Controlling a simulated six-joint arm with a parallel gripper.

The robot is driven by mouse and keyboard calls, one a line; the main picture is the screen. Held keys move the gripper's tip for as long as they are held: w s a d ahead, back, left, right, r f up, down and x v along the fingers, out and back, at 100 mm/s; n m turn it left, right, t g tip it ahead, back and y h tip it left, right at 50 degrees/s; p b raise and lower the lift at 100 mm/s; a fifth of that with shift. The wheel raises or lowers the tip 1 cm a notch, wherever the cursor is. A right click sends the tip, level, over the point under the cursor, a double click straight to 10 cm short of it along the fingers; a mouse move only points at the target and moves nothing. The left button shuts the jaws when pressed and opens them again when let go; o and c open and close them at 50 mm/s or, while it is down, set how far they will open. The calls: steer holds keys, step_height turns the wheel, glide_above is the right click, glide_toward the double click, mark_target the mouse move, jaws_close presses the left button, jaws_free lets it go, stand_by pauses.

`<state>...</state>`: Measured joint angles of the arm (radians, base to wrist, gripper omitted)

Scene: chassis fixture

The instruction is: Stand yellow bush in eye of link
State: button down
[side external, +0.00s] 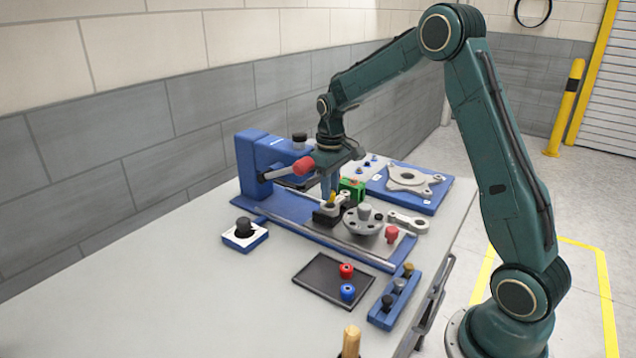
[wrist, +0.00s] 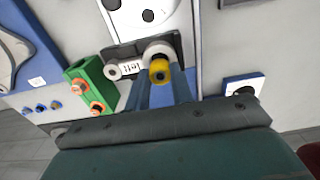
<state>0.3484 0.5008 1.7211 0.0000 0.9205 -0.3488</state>
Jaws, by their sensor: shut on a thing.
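My gripper (side external: 331,195) points down over the blue fixture and is shut on the yellow bush (side external: 332,197). In the wrist view the bush (wrist: 159,71) sits between the tips of my two blue fingers (wrist: 160,88). The pale grey link (wrist: 130,68) lies in a dark holder (side external: 326,216), with a small eye on the left and a larger eye (wrist: 157,49) on the right. The bush overlaps the near side of the larger eye and hides part of it. I cannot tell whether the bush is above the eye or partly inside it.
A green block (wrist: 90,86) with orange parts stands close beside the holder. A round grey flange (side external: 363,221) and another grey link-shaped part (side external: 408,222) are nearby. The blue press (side external: 262,165) rises behind. A dark tray (side external: 318,284) holds red and blue bushes. The front-left table is clear.

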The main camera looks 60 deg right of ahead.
steer(key=shift+f, duration=1)
stand_by(0.6)
steer(key=c, duration=1.5)
jaws_free()
steer(key=shift+r, duration=0.25)
steer(key=shift+r, duration=1.3)
steer(key=o, duration=0.5)
steer(key=shift+o, duration=0.2)
steer(key=shift+r, duration=0.1)
